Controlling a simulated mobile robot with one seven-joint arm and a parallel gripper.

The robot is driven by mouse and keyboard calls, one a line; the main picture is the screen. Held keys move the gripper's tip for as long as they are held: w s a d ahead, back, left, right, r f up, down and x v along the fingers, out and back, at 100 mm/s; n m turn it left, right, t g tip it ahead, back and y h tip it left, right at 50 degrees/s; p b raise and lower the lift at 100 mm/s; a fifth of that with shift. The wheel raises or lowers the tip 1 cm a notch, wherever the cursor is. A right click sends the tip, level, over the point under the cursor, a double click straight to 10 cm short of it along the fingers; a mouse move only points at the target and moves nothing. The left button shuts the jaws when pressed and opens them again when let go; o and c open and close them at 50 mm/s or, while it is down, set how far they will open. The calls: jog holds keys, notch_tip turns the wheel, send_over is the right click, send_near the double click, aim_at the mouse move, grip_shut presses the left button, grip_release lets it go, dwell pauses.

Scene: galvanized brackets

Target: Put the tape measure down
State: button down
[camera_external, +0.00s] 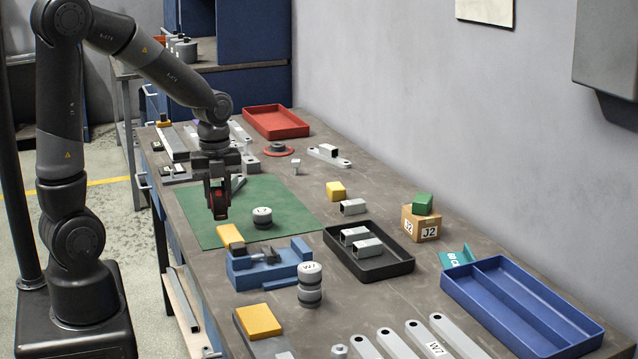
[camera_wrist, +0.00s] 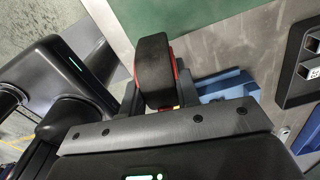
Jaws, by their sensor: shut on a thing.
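My gripper (camera_external: 217,208) is shut on a tape measure (camera_external: 219,199), black with red trim. I hold it above the left part of the green mat (camera_external: 272,195) in the external view. In the wrist view the tape measure (camera_wrist: 154,68) sits between my fingers, its black rounded side towards the camera. The gap between it and the mat cannot be judged exactly.
A grey cylinder (camera_external: 262,218) stands on the mat, right of my gripper. A yellow block (camera_external: 230,236) lies at the mat's front edge, by a blue vise (camera_external: 270,265). A black tray (camera_external: 385,270) holds metal tubes. The mat's right part is clear.

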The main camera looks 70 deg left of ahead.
notch_tip(320, 180, up, 2)
jog(key=shift+w+r, duration=0.1)
jog(key=shift+w, duration=0.05)
jog(key=w+a+r+n, duration=0.1)
jog(key=w+a, duration=0.7)
jog(key=w, duration=0.4)
jog(key=w+a+n, duration=0.1)
jog(key=w+a, duration=0.8)
jog(key=w, duration=0.3)
jog(key=a+f, duration=0.2)
jog(key=a, duration=0.1)
jog(key=a+f, duration=0.2)
jog(key=a, duration=0.2)
jog(key=a+f, duration=0.2)
jog(key=a, duration=0.2)
jog(key=shift+s+f, duration=0.1)
jog(key=shift+f, duration=2.3)
jog(key=shift+f, duration=0.15)
jog(key=c, duration=1.1)
grip_release()
